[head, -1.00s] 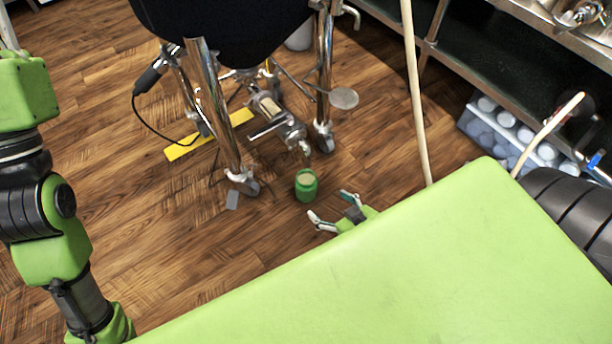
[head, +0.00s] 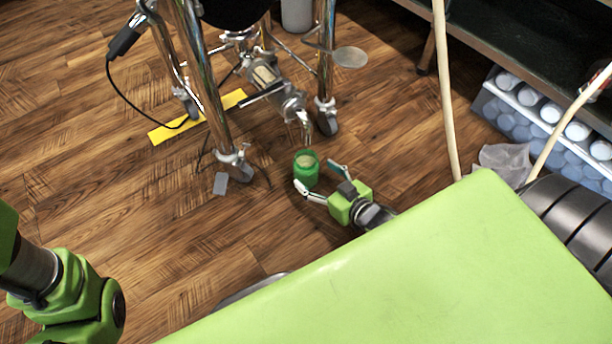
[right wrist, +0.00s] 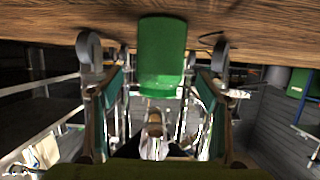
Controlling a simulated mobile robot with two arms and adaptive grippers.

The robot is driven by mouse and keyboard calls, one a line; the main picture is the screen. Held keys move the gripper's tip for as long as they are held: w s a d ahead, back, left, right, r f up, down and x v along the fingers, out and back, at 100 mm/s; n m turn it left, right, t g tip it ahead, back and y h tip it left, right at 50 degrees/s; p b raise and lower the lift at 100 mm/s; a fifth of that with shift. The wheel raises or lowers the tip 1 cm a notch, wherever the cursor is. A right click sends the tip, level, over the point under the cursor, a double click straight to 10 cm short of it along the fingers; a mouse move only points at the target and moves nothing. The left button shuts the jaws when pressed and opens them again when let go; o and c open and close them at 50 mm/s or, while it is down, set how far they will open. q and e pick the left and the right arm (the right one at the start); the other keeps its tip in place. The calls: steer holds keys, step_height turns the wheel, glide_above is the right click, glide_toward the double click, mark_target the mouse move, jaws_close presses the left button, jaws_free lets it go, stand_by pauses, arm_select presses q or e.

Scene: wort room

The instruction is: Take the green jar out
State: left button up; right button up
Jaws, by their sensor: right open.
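The green jar (head: 307,176) stands upright on the wooden floor beside the legs of a metal-legged vessel. Its top looks open, with something pale inside. My right gripper (head: 318,177) is open, its fingertips close to the jar, one on each side of its near part. In the right wrist view the green jar (right wrist: 162,48) appears upside down between the two open fingers of the right gripper (right wrist: 155,52), with gaps visible on both sides. Part of my left arm shows at the lower left, but its gripper is out of view.
The vessel's chrome legs (head: 204,80) and a metal valve (head: 290,103) stand just behind the jar. A yellow strip (head: 196,117) lies on the floor. A pale hose (head: 447,90) hangs at right, near a crate of bottles (head: 545,115).

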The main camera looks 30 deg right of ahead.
mark_target(299, 162)
steer(key=shift+w+f, duration=0.1)
steer(key=shift+w, duration=0.2)
steer(key=b+x, duration=0.4)
steer(key=shift+f+b, duration=0.2)
steer(key=shift+b, duration=0.15)
steer(key=shift+w+a+b, duration=0.15)
steer(key=shift+w+b, duration=0.15)
steer(key=shift+w, duration=0.25)
steer(key=c, duration=1.3)
